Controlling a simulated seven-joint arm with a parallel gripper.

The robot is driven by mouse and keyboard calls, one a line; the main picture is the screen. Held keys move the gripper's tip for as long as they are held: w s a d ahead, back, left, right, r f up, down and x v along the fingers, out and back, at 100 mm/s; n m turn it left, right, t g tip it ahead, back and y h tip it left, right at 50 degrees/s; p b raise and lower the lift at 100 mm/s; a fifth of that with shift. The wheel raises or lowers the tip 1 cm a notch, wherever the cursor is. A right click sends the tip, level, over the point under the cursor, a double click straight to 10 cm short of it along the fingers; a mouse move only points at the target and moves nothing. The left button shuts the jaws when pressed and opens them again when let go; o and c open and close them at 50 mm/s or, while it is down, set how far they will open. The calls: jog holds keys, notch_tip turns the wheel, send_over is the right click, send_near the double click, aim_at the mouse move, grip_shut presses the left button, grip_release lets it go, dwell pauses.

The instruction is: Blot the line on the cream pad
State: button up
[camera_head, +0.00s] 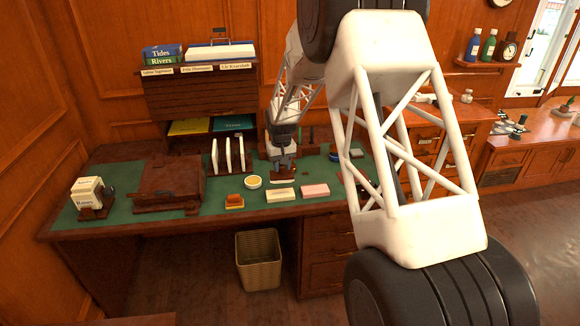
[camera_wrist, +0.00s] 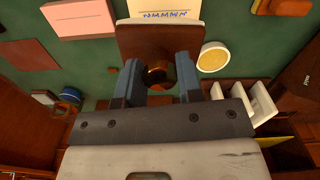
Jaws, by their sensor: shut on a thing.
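My gripper (camera_head: 283,160) is shut on the round knob of a dark wooden blotter (camera_wrist: 160,42), which has a pale lower edge. The knob shows between the two fingers in the wrist view (camera_wrist: 159,75). In the head view the blotter (camera_head: 283,180) is just behind the cream pad (camera_head: 280,196). In the wrist view the blotter covers the near part of the cream pad (camera_wrist: 142,8), and a blue wavy line shows beyond its edge. I cannot tell whether the blotter touches the pad. A pink pad (camera_head: 315,191) lies to the right of it.
A round yellow dish (camera_head: 253,182) and an orange item on a small stand (camera_head: 234,202) are left of the pad. White upright slabs (camera_head: 228,156) and a wooden box (camera_head: 168,184) stand farther left. A shelf unit (camera_head: 200,95) rises behind. Green desktop is bare between items.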

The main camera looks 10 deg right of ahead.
aim_at(280, 174)
jog(key=shift+a+r+n, duration=0.1)
jog(key=shift+a+n, duration=0.2)
jog(key=shift+a, duration=0.05)
dwell(0.4)
jog(key=shift+f, duration=3)
jog(key=shift+f, duration=0.5)
jog(key=shift+r, duration=0.1)
dwell(0.4)
jog(key=shift+r, duration=3.4)
